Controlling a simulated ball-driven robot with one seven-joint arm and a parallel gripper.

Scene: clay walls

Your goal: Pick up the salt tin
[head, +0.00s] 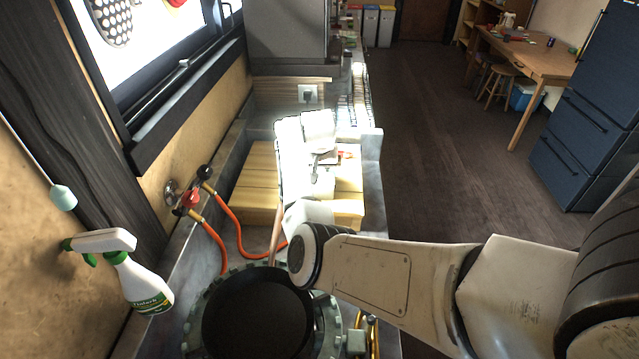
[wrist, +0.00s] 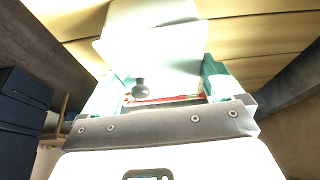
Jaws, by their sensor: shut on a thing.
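In the wrist view, my gripper (wrist: 166,82) has its teal-tipped fingers on either side of a pale, boxy thing with a red edge, which I take to be the salt tin (wrist: 160,58). The jaws are shut on it. A small dark grey knob (wrist: 138,89) shows in front of its pale face. In the head view, my gripper (head: 318,163) is over the wooden boards on the counter, in strong glare. The tin's outline there is washed out among bright white shapes, and I cannot tell its label or base.
A dark pan (head: 258,318) sits on a green-rimmed burner at the near end. An orange hose (head: 224,249) runs from a red valve along the wall. A spray bottle (head: 137,274) is at left. Wooden boards (head: 256,190) lie under my gripper.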

